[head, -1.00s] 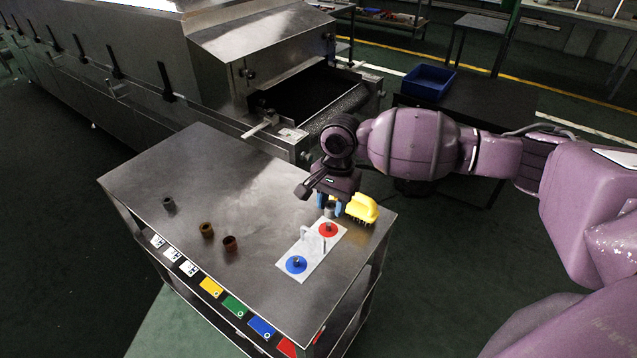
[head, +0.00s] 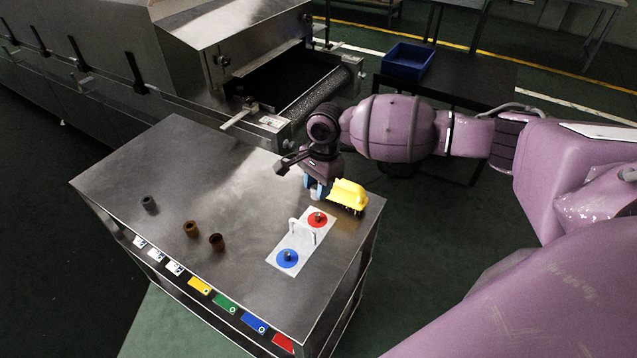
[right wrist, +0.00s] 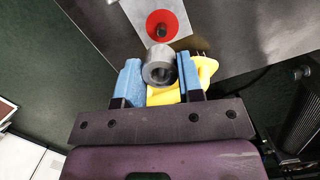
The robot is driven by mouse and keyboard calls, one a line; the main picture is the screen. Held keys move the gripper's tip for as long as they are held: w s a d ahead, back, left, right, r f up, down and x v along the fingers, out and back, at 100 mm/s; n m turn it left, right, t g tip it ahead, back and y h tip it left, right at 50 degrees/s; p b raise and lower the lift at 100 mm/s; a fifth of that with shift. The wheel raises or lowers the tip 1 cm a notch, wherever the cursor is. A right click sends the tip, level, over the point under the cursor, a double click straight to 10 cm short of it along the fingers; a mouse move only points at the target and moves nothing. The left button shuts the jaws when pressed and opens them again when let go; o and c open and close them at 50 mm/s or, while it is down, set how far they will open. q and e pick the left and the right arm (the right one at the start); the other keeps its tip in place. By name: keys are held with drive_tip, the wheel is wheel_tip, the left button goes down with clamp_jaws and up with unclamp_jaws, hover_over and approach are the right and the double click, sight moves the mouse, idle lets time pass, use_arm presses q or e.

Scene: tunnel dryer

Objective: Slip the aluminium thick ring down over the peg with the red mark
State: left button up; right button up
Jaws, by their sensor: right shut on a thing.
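My right gripper (head: 317,190) is shut on a grey metal ring (right wrist: 160,66), which sits between its two blue fingers in the right wrist view (right wrist: 160,82). The ring's hole faces the camera. A white plate (head: 274,260) on the table carries a red disc with a short dark peg (head: 318,217) and a blue disc with a peg (head: 288,256). In the right wrist view, the red-marked peg (right wrist: 161,31) stands bare beyond the ring, apart from it. In the head view the ring is largely hidden by the fingers. My left gripper is not in view.
A yellow brush (head: 346,194) lies right beside the gripper. A white handle (head: 301,231) rises between the two pegs. A grey ring (head: 149,203), a brass-brown ring (head: 190,228) and a copper-brown ring (head: 217,242) stand on the left of the metal table (head: 150,165).

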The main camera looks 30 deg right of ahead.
drive_tip(key=shift+f+b, duration=0.3)
drive_tip(key=shift+f, duration=2.4)
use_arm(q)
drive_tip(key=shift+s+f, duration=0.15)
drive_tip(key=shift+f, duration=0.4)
use_arm(e)
drive_tip(key=shift+f, duration=0.15)
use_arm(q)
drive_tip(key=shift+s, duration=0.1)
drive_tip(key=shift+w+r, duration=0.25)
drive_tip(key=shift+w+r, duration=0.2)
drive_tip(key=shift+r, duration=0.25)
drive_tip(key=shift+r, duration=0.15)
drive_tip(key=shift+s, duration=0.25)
